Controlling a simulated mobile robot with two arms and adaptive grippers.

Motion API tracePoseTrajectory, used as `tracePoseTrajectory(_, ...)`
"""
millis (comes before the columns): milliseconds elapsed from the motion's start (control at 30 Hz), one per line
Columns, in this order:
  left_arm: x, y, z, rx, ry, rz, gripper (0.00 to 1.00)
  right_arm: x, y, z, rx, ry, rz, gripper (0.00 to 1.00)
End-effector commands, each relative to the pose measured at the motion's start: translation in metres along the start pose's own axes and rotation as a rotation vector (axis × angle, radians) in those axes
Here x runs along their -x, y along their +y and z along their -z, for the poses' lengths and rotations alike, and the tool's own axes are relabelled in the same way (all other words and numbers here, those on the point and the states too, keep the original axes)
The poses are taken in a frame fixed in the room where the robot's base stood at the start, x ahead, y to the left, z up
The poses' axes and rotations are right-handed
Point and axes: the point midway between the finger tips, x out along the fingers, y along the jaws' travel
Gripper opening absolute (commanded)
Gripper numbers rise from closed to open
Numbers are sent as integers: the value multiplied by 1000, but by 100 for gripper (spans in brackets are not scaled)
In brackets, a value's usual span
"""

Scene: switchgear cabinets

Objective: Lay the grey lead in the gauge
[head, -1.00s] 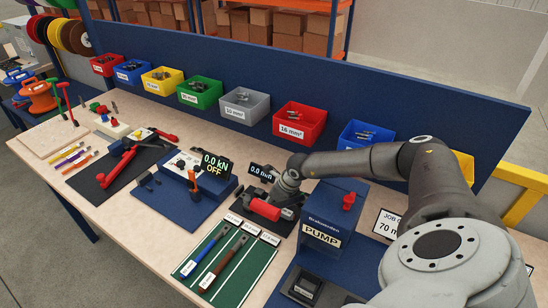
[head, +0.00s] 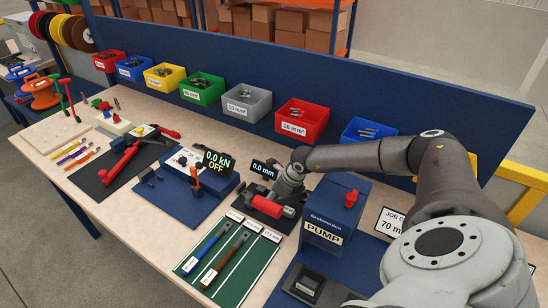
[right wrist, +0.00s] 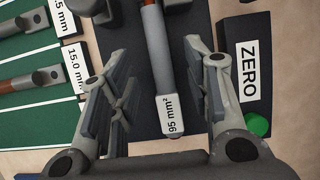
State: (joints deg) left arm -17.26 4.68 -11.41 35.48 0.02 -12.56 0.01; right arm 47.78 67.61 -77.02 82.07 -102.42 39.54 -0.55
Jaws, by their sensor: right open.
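The gauge (head: 249,196), a dark block with a red cylinder, stands mid-bench, and its display (head: 264,169) reads 0.0 mm. My right gripper (right wrist: 152,95) is open, with gaps on both sides of the lead. In the head view it is over the gauge (head: 288,182), where the lead is hard to make out. The lead's far end is cut off in the wrist view. My left gripper is not in view.
A green mat (head: 240,275) beside the gauge holds a blue-handled and a brown-handled lead; its third lane is empty. The blue pump box (head: 335,215) stands close right of the gauge. The ZERO box (right wrist: 248,65) with a green button is beside the right finger.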

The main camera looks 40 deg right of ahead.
Motion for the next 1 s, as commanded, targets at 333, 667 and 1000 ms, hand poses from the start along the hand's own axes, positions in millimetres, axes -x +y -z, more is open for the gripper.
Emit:
tracePoseTrajectory(333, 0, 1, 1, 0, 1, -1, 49, 72, -1, -1, -1, -2, 2, 44)
tracePoseTrajectory(667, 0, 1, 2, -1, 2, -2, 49, 101, 0, -1, -1, -1, 1, 44)
tracePoseTrajectory(1000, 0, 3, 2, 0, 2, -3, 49, 101, 0, -1, 0, -2, 0, 44)
